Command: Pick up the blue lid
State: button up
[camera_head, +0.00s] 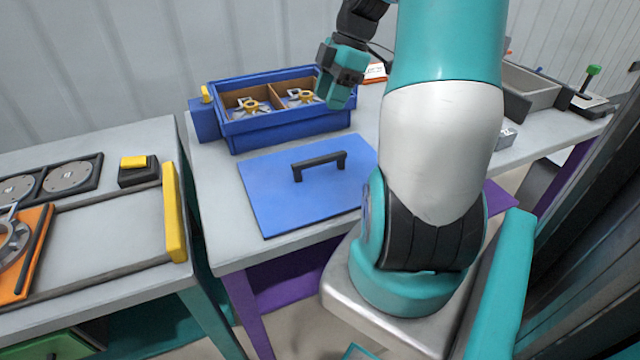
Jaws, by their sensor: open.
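The blue lid (275,198) lies flat on the grey table, in front of an open blue box (290,133). A black bar handle (319,164) stands up from the middle of the lid. My gripper (338,94) is open, behind the lid and in front of the right end of the box in the picture. It is apart from the lid's handle, and no object shows in it. My arm covers the area at the lid's right edge.
The box has compartments with metal and yellow parts (250,105). A yellow stop (174,212) and an orange plate (22,255) are on the left bench. A grey bin (530,84) stands at the right. Bare table lies left of the lid.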

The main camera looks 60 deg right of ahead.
aim_at(320, 158)
jog(key=shift+n, duration=0.3)
notch_tip(320, 158, down, 12)
jog(key=shift+a+r, duration=0.1)
jog(key=shift+r, duration=0.05)
jog(key=shift+w+p+x, duration=0.2)
jog(key=shift+p+x, duration=0.1)
jog(key=shift+x, duration=1.25)
jog(key=shift+w+p+x, duration=0.2)
jog(key=shift+p+x, duration=0.1)
jog(key=shift+x, duration=1.2)
jog(key=shift+r, duration=0.15)
grip_shut()
